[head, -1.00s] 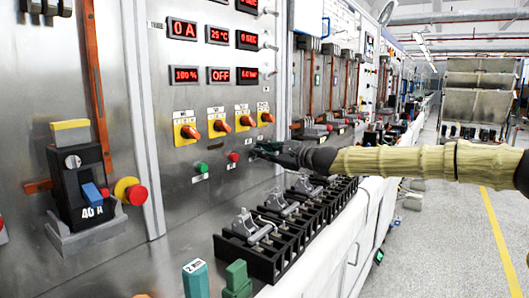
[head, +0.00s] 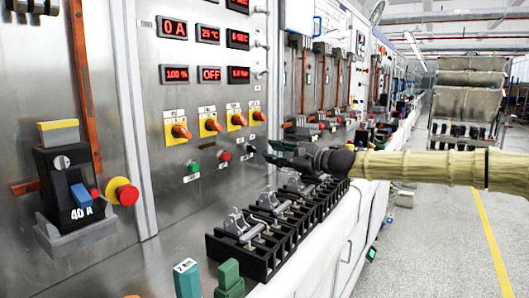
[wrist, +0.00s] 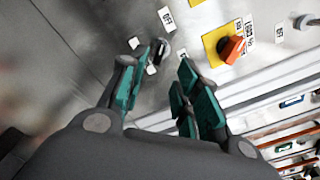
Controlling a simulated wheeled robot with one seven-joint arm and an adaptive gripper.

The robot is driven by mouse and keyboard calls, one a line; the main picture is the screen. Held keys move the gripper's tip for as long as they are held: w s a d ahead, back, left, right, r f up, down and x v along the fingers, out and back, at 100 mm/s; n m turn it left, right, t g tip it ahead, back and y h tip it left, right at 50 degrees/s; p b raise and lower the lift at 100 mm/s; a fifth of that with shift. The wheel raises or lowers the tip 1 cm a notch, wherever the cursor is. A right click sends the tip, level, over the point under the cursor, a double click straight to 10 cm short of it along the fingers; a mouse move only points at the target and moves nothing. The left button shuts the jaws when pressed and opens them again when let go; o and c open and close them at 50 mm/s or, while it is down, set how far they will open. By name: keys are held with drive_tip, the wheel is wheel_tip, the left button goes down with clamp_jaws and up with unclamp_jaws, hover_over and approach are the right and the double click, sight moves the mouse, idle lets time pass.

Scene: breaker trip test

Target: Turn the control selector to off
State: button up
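Several orange rotary selectors on yellow plates (head: 209,126) sit in a row on the steel panel, their handles tilted. Below them are a green button, a red button and a small black knob (head: 250,148) close to my fingertips. The labels are too small to read, so I cannot tell which is the control selector. My gripper (head: 268,152) is in front of the panel at the knob's right. In the wrist view my gripper (wrist: 167,75) is open and empty, with a dark round knob (wrist: 160,48) just beyond the left fingertip. One orange selector (wrist: 233,48) is beyond the right finger.
Red displays (head: 208,74) are above the selectors. A row of black terminal blocks (head: 243,235) lies on the ledge below my gripper. A breaker (head: 72,190) with a red button beside it (head: 127,195) is at left. The aisle floor (head: 430,235) at right is clear.

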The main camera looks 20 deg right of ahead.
drive_tip(key=shift+v, duration=2.3)
